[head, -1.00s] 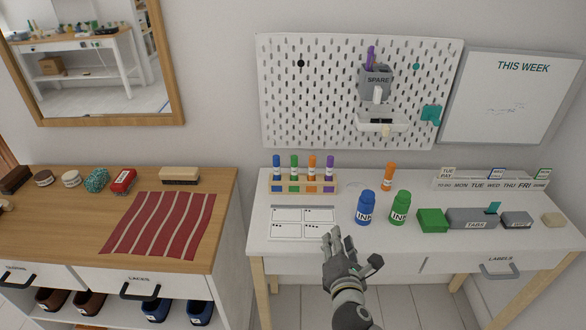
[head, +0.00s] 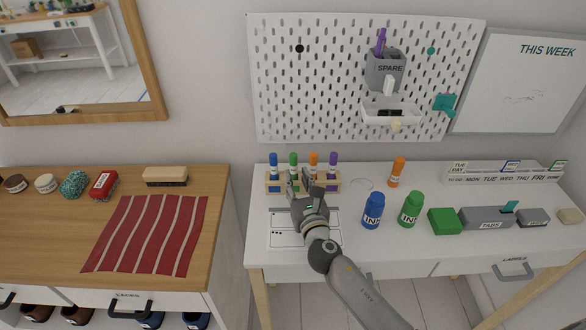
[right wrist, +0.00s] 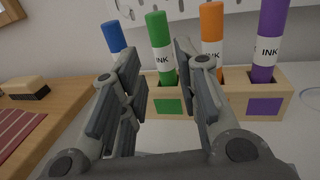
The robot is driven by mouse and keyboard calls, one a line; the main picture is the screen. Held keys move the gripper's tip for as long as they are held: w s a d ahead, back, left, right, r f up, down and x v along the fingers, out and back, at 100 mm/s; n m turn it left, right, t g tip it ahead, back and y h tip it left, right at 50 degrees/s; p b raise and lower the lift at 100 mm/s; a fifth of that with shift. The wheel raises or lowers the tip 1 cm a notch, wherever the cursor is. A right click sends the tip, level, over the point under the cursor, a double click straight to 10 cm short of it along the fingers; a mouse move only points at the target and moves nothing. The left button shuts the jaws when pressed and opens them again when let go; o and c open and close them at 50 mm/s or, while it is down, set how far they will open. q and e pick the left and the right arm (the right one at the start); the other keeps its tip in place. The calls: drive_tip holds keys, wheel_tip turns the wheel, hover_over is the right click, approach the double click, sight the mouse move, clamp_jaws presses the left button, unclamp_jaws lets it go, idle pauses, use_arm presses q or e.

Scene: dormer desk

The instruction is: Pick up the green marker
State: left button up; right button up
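The green marker (head: 293,161) stands upright in its slot of the wooden marker rack (head: 274,187), between the blue marker (head: 273,160) and the orange marker (head: 313,161). My right gripper (head: 304,182) is just in front of the rack. In the right wrist view its fingers (right wrist: 158,85) are spread apart, with the green marker (right wrist: 160,46) showing between them above a green square on the rack (right wrist: 250,98). Nothing is held. The purple marker (right wrist: 269,40) stands at the right end. My left gripper is not in view.
An orange bottle-like marker (head: 397,172), blue ink bottle (head: 373,211) and green ink bottle (head: 410,209) stand right of the rack. A pegboard (head: 330,90) is behind. A wooden dresser (head: 215,200) is to the left, beyond a gap.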

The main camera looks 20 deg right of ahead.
sight(295, 170)
drive_tip(key=shift+w, duration=0.4)
drive_tip(key=shift+w+f, duration=0.1)
drive_tip(key=shift+w, duration=0.2)
drive_tip(key=w, duration=0.4)
drive_tip(key=shift+w+d+f, duration=0.1)
drive_tip(key=shift+w+d, duration=0.25)
drive_tip(key=shift+c, duration=0.4)
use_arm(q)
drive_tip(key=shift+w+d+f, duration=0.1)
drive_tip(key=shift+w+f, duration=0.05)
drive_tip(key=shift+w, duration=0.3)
use_arm(e)
drive_tip(key=c, duration=0.6)
